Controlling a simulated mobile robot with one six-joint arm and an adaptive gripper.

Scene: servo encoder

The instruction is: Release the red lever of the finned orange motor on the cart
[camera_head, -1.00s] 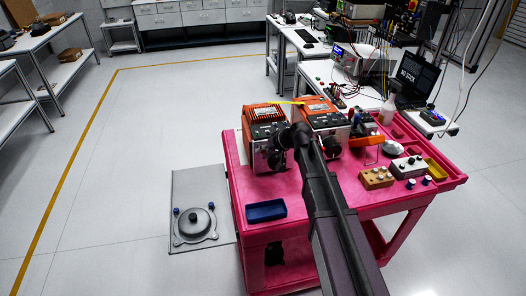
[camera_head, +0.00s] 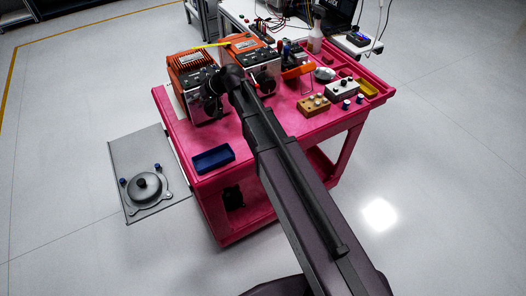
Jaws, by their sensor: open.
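The finned orange motor (camera_head: 190,62) stands at the back left of the pink cart (camera_head: 307,126), with ribs along its orange top and a grey body below. A second orange unit (camera_head: 245,44) stands to its right. My gripper (camera_head: 211,90) is at the far end of my dark arm, in front of the finned motor's right side. It is open and looks empty; its fingertips are dark, small and hard to tell from the motor's black front parts. I cannot make out the red lever; my arm's end covers part of the motor. I cannot tell whether gripper and motor touch.
A blue tray (camera_head: 213,159) lies at the cart's front left. A wooden block with knobs (camera_head: 313,105), a grey box (camera_head: 342,90) and a spray bottle (camera_head: 315,38) stand on the right. A grey plate with a round fixture (camera_head: 145,187) lies on the floor left.

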